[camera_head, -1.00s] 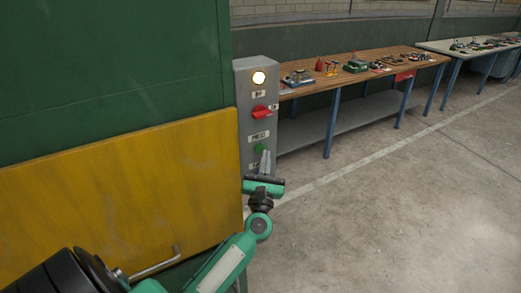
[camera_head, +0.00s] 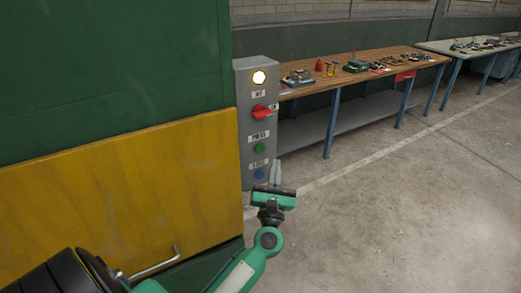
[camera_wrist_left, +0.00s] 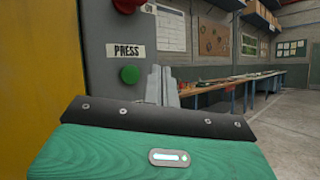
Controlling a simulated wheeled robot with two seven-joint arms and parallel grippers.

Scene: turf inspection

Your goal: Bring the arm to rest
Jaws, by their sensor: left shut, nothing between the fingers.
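My left gripper (camera_head: 275,173) is shut and empty, held in front of the lower right edge of the grey control box (camera_head: 243,97). In the head view it stands apart from the buttons, to the right of the blue button (camera_head: 259,174). Above that button are a green button (camera_head: 260,148), a red switch (camera_head: 261,112) and a lit lamp (camera_head: 259,78). In the left wrist view the shut fingers (camera_wrist_left: 162,84) rise right of the green button (camera_wrist_left: 130,74), which sits under a PRESS label. My right gripper is not in view.
A yellow panel (camera_head: 120,175) and green wall (camera_head: 115,70) fill the left side, with a metal handle (camera_head: 152,266) low on the panel. A wooden workbench (camera_head: 345,75) with several small parts stands behind. The concrete floor (camera_head: 400,210) on the right is clear.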

